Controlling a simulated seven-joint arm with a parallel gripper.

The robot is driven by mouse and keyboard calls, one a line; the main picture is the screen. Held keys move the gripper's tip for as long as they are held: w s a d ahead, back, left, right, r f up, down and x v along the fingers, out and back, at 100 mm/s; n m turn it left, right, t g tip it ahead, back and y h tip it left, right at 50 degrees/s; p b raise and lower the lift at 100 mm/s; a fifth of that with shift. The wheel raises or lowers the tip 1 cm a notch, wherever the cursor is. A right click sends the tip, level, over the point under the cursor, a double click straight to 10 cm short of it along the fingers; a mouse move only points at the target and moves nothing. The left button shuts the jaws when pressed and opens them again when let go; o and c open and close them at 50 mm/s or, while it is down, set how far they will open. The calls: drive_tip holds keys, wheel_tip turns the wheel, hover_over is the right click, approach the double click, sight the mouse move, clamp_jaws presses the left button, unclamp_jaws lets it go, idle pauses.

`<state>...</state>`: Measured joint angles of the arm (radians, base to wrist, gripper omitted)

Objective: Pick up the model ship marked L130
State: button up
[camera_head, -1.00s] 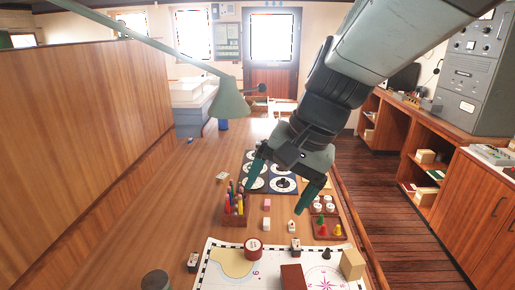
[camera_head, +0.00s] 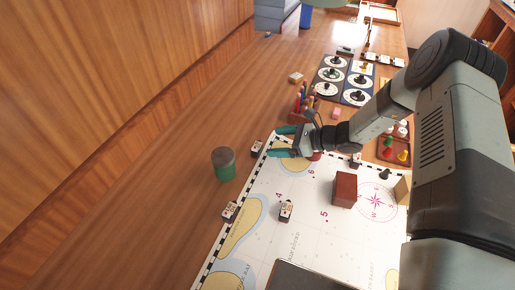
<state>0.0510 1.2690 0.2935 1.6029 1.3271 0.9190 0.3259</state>
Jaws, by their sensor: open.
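Several small model ships with dark bases and pale tops are on or beside the sea chart (camera_head: 300,245). One ship (camera_head: 257,148) is at the chart's upper left edge, a second (camera_head: 230,211) on its left border, a third (camera_head: 286,211) on the chart, and a fourth (camera_head: 355,160) right of my gripper. Their markings are too small to read, so I cannot tell which is L130. My gripper (camera_head: 274,142) is open and empty, its teal fingers pointing left, just right of the first ship. My wrist and fingers hide part of the chart's top edge.
A dark green cylinder (camera_head: 223,164) stands left of the chart. A red-brown block (camera_head: 344,189) sits on it. A pencil holder (camera_head: 299,116), dial boards (camera_head: 329,86) and a tray with coloured pegs (camera_head: 393,150) stand beyond. The wooden table is clear at left.

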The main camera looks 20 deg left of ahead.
sight(250, 145)
drive_tip(key=shift+a+f+m, duration=0.3)
drive_tip(key=shift+a+f, duration=0.1)
drive_tip(key=shift+f, duration=0.4)
drive_tip(key=x, duration=1)
drive_tip(key=shift+a+f, duration=0.1)
drive_tip(key=c, duration=1)
